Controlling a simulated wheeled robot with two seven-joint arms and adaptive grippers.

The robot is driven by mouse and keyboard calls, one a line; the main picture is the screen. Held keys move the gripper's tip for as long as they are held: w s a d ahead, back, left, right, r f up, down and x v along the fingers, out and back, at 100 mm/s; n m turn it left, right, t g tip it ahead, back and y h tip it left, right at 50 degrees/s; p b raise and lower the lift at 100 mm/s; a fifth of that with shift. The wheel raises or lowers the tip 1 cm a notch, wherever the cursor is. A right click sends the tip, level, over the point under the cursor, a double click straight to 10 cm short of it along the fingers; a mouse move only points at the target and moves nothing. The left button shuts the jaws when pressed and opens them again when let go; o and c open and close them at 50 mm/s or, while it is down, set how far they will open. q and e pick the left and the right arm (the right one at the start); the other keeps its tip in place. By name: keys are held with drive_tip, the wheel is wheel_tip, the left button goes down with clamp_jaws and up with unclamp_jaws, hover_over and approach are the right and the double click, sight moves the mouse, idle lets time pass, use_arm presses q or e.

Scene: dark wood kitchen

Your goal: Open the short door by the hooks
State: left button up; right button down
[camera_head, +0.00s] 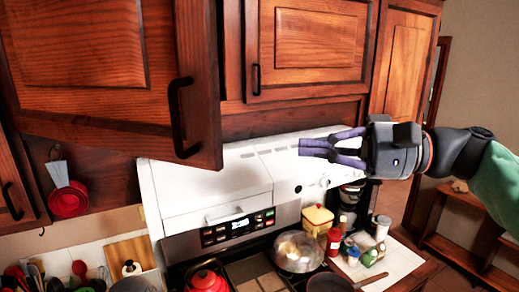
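A short wooden cabinet door (88,58) with a black bar handle (182,117) fills the upper left. It stands swung partly out from the cabinet front, with its right edge towards me. Red measuring cups (68,198) hang on the wall below it, and a small dark hook (42,232) shows lower down. My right gripper (314,147) reaches in from the right, in front of the white range hood. Its purple fingers look drawn together with nothing between them. It is well to the right of the door and apart from its handle. My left gripper is out of view.
Another upper door (307,45) with a black handle is shut. A lower left door (10,180) has its own handle. Below the white hood (210,188) stand a red kettle (206,279), a glass-lidded pan (298,252) and several bottles. Open shelves (463,237) stand at the right.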

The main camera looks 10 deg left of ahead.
drive_tip(key=s+a+p, duration=0.2)
drive_tip(key=s+a, duration=0.2)
drive_tip(key=a, duration=0.7)
drive_tip(key=shift+r, duration=0.2)
drive_tip(key=shift+a, duration=0.1)
drive_tip(key=shift+s, duration=0.2)
